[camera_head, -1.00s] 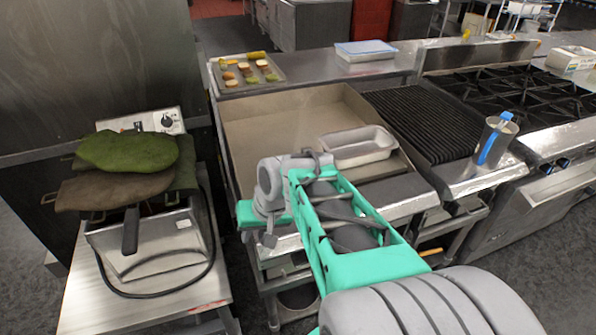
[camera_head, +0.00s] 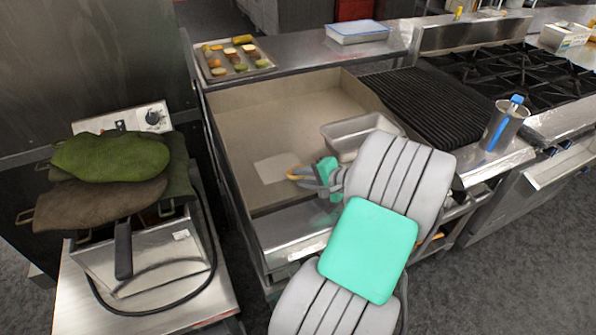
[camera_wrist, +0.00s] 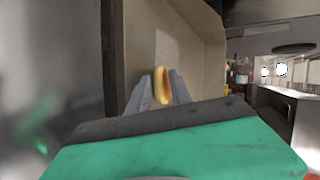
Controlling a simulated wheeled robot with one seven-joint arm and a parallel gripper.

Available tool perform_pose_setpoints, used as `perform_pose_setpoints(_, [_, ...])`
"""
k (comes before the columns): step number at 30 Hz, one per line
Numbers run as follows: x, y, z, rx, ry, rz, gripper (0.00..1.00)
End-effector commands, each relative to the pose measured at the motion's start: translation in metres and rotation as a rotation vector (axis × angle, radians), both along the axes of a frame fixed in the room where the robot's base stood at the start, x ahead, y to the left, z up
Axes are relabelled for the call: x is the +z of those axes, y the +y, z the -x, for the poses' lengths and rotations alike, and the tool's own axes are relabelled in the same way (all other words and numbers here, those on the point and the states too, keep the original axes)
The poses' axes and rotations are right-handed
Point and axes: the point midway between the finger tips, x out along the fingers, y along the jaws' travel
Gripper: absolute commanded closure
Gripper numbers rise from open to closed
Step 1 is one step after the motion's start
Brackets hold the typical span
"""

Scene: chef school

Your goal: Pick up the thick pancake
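The thick pancake (camera_wrist: 161,86) is golden brown with a paler side. In the wrist view it stands on edge between the two grey fingers, which close against it from both sides. In the head view a bit of it (camera_head: 295,173) shows at the fingertips. My gripper (camera_head: 303,176) is at the front of the griddle, left of the metal pan; in the wrist view its fingers (camera_wrist: 162,92) point towards the beige griddle surface. I cannot tell whether the pancake touches the surface. My arm covers part of the griddle's front right.
The griddle (camera_head: 290,110) has raised walls and is mostly bare. A metal pan (camera_head: 345,133) stands right of my gripper. A food tray (camera_head: 258,65) lies on the back shelf. A fryer (camera_head: 150,255) with green and brown mitts (camera_head: 110,158) stands left; a metal jug (camera_head: 503,130) stands right.

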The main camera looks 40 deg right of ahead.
Motion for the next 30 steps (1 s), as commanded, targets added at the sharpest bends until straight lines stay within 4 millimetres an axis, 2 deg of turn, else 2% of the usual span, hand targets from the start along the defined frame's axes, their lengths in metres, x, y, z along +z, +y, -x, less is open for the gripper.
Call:
perform_pose_setpoints(2, [-0.0029,0.0012,-0.0067,0.002,0.0,0.001,0.75])
perform_pose_setpoints(8, [-0.0038,0.0008,-0.0072,0.0,0.0,0.002,0.75])
perform_pose_setpoints(18, [-0.0038,0.001,-0.0069,0.0,0.001,0.002,1.0])
perform_pose_setpoints(30, [-0.0036,0.001,-0.0068,0.0,0.001,0.002,1.0])
